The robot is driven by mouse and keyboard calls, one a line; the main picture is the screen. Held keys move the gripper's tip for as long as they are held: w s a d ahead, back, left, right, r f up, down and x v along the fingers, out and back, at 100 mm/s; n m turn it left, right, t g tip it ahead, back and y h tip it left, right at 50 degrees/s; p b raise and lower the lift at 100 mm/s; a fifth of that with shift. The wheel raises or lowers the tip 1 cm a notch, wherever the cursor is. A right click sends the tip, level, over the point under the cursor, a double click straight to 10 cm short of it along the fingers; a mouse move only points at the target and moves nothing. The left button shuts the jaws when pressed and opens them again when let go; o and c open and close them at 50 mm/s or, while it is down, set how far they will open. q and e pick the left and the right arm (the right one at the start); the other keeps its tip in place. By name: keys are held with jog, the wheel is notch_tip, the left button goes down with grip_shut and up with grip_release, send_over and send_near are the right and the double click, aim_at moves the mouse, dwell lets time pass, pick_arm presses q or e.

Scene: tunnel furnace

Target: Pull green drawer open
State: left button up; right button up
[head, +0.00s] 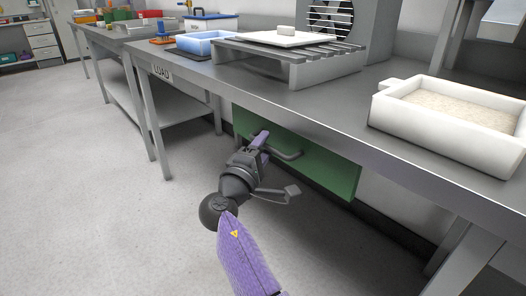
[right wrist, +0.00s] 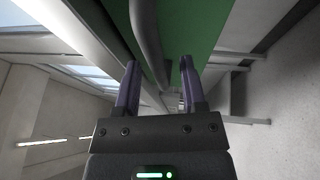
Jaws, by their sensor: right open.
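The green drawer (head: 325,168) hangs under the front edge of the grey workbench, and its top edge is hidden by the bench. It carries a grey bar handle (head: 291,155). My right gripper (head: 263,138) is at the left part of the handle, its purple fingers pointing at the drawer front. In the right wrist view the right gripper (right wrist: 159,78) is open, and the grey handle (right wrist: 146,42) runs between its two fingers in the picture. The green drawer front (right wrist: 198,28) is behind it. Whether a finger touches the handle, I cannot tell. My left gripper is out of view.
The grey workbench (head: 395,132) runs above the drawer. On it are a white tray of pale grains (head: 388,106), a slatted rack (head: 283,50) bearing a white plate, and a blue-white bin (head: 205,43). The floor (head: 95,190) at left is clear.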

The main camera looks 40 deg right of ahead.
jog(key=shift+w+d+r, duration=0.1)
jog(key=shift+w+d, duration=0.15)
jog(key=shift+d, duration=0.2)
grip_shut()
dwell(1.1)
